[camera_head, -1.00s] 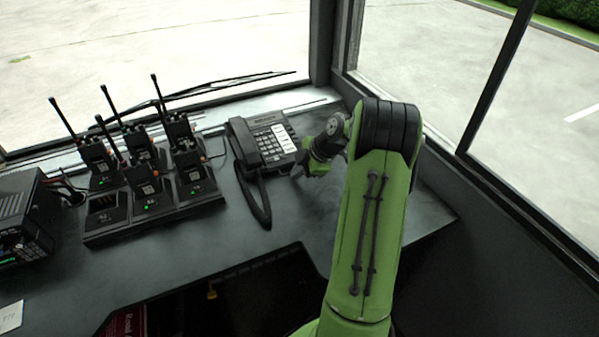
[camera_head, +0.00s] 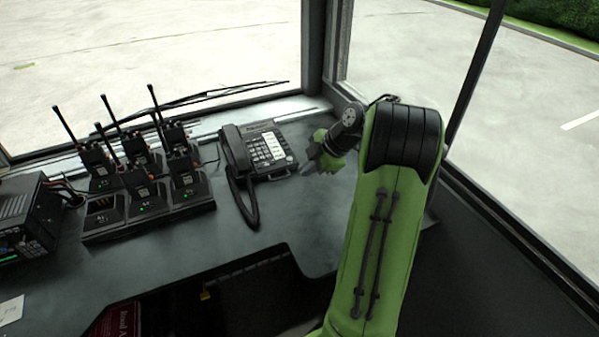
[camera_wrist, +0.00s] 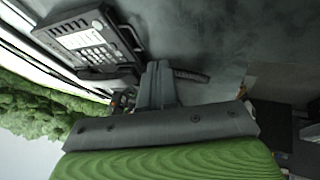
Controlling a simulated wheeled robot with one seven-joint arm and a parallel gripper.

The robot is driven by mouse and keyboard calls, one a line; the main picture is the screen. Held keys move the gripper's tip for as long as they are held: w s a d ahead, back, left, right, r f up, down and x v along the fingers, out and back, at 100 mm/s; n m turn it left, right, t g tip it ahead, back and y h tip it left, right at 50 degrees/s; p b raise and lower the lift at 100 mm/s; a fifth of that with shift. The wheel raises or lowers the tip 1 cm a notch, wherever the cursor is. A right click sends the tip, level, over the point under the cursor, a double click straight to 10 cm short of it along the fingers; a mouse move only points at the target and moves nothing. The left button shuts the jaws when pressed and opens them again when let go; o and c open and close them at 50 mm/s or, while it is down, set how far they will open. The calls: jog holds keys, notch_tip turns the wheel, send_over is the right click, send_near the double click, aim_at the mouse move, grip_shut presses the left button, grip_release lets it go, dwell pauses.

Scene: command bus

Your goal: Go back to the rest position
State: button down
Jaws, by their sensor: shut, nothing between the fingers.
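My gripper (camera_head: 308,167) is above the dark desk (camera_head: 300,225), just right of the desk phone (camera_head: 262,150) and apart from it. In the wrist view my gripper (camera_wrist: 158,70) shows its two fingers together with nothing between them. The phone (camera_wrist: 88,42) is at the upper left of the wrist view, with its handset in its cradle. My green arm rises at the right of the head view and bends over toward the desk.
A charging dock (camera_head: 150,222) with several black radios stands left of the phone. A black radio set (camera_head: 25,220) is at the far left. The desk has a dark recess (camera_head: 240,300) at the front. Window posts and glass stand behind and to the right.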

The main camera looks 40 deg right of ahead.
jog(key=shift+s+d+r, duration=0.15)
jog(key=shift+s+r, duration=0.1)
jog(key=shift+r, duration=0.2)
jog(key=s+a+r+m+g+h+p, duration=0.1)
jog(key=s+a+r+m+p, duration=0.15)
jog(key=a+r, duration=0.65)
jog(key=s+a+r+m+h+p, duration=0.15)
jog(key=a+r+m+p, duration=0.35)
jog(key=a, duration=0.6)
jog(key=s+a+r+m+p, duration=0.1)
jog(key=s+a+r+m, duration=0.1)
jog(key=s, duration=0.6)
jog(key=s+a+r+m+p, duration=0.2)
jog(key=s+a+r+m, duration=0.1)
jog(key=s, duration=0.5)
jog(key=shift+a+r+m+t+p, duration=0.15)
jog(key=shift+a+m+t+p, duration=0.15)
jog(key=shift+a+m, duration=0.55)
jog(key=shift+s+a, duration=0.15)
